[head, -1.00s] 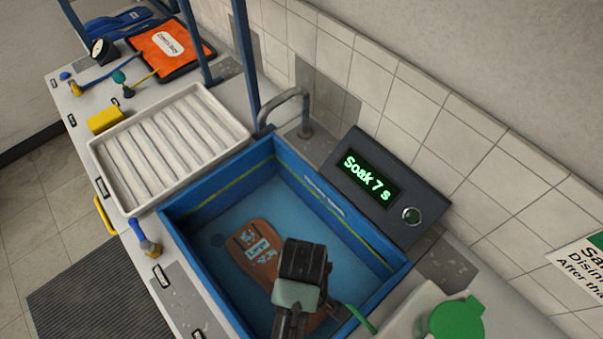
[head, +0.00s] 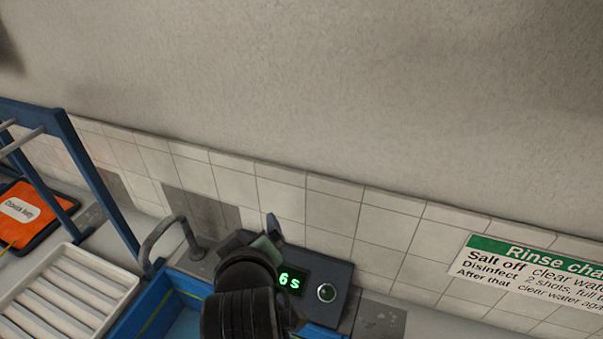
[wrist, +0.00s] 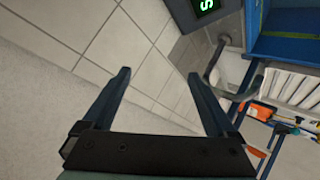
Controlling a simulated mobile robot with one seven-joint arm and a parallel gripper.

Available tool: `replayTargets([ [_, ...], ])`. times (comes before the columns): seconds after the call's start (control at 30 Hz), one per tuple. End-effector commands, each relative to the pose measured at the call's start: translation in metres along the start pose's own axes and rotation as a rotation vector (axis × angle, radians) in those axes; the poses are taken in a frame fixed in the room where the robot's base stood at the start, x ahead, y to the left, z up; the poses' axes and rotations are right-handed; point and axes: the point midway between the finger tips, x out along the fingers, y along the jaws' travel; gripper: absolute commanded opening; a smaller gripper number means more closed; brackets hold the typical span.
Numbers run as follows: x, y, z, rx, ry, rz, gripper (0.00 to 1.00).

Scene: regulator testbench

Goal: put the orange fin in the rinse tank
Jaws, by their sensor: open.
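The orange fin is out of view in both present views. A blue tank (head: 150,312) shows only by its left and back part at the bottom of the head view; most of it is cut off or behind my arm. A blue tank also shows at the upper right of the wrist view (wrist: 285,47). My gripper (wrist: 160,74) is open and empty, its two fingers pointing at the tiled wall. In the head view my gripper (head: 268,230) is raised in front of the display panel.
A white ribbed tray (head: 70,290), an orange pouch (head: 32,212) and blue rack posts are further left. A rinse sign (head: 530,268) hangs right.

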Motion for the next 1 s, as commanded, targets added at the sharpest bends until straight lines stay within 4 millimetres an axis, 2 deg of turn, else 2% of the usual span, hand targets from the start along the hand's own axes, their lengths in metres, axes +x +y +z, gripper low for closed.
replayTargets([
  [0.03, -0.018, 0.038, -0.039, 0.065, 0.127, 0.097, 0.92],
  [0.1, -0.051, 0.082, -0.086, 0.152, 0.303, 0.209, 0.92],
  [0.17, -0.087, 0.117, -0.122, 0.22, 0.46, 0.296, 0.92],
  [0.2, -0.115, 0.137, -0.143, 0.261, 0.567, 0.347, 0.92],
  [0.33, -0.21, 0.187, -0.193, 0.364, 0.897, 0.474, 0.92],
  [0.4, -0.256, 0.202, -0.208, 0.398, 1.044, 0.516, 0.92],
  [0.5, -0.305, 0.212, -0.22, 0.425, 1.201, 0.549, 0.92],
  [0.6, -0.331, 0.216, -0.224, 0.436, 1.285, 0.563, 0.92],
  [0.67, -0.338, 0.216, -0.225, 0.439, 1.308, 0.566, 0.92],
  [1.0, -0.339, 0.216, -0.225, 0.439, 1.31, 0.565, 0.92],
])
